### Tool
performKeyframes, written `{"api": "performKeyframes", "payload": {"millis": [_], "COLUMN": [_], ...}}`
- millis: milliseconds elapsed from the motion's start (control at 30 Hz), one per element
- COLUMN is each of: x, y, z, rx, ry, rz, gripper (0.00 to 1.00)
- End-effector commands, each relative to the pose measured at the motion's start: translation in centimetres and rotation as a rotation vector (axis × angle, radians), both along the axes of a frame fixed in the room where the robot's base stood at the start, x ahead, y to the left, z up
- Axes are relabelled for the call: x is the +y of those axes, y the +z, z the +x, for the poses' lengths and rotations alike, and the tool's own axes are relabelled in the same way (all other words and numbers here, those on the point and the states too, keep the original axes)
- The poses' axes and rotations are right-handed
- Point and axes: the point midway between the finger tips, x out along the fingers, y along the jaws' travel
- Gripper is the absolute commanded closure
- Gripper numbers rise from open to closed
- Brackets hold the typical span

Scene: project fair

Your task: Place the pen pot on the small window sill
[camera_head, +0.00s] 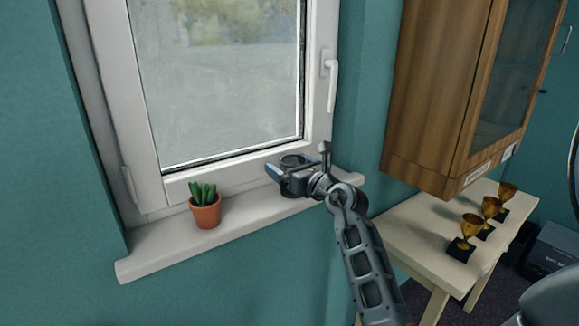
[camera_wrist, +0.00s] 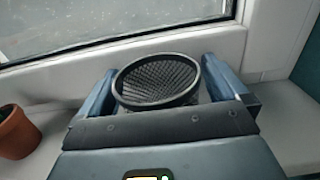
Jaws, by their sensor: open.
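The pen pot (camera_wrist: 157,82) is a round, dark mesh cup with a black rim. It stands upright at the right part of the white window sill (camera_head: 158,245), close to the window frame. It also shows in the head view (camera_head: 294,161), partly hidden by my gripper. My gripper (camera_wrist: 160,85) is open, with its two blue-grey fingers on either side of the pot. In the head view my gripper (camera_head: 289,170) reaches over the sill from the right. Whether a finger touches the pot, I cannot tell. The pot's base is hidden.
A small cactus in a terracotta pot (camera_head: 206,215) stands on the sill to the left. The window handle (camera_head: 331,80) is above right. A wooden wall cabinet (camera_head: 440,90) hangs to the right, over a cream table (camera_head: 408,229) with gold trophies (camera_head: 464,237).

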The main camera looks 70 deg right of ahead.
Motion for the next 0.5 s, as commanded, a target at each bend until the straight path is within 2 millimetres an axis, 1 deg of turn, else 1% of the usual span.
{"api": "performKeyframes", "payload": {"millis": [67, 167, 267, 500], "x": [0.0, 0.5, 1.4, 4.0], "y": [0.3, 0.1, 0.0, 0.0], "z": [0.0, -0.8, -2.2, -6.4], "rx": [0.0, -0.001, 0.001, 0.001], "ry": [0.0, -0.001, -0.001, -0.001], "rz": [-0.001, 0.001, 0.001, 0.001], "gripper": [0.0, 0.0, 0.0, 0.0]}}
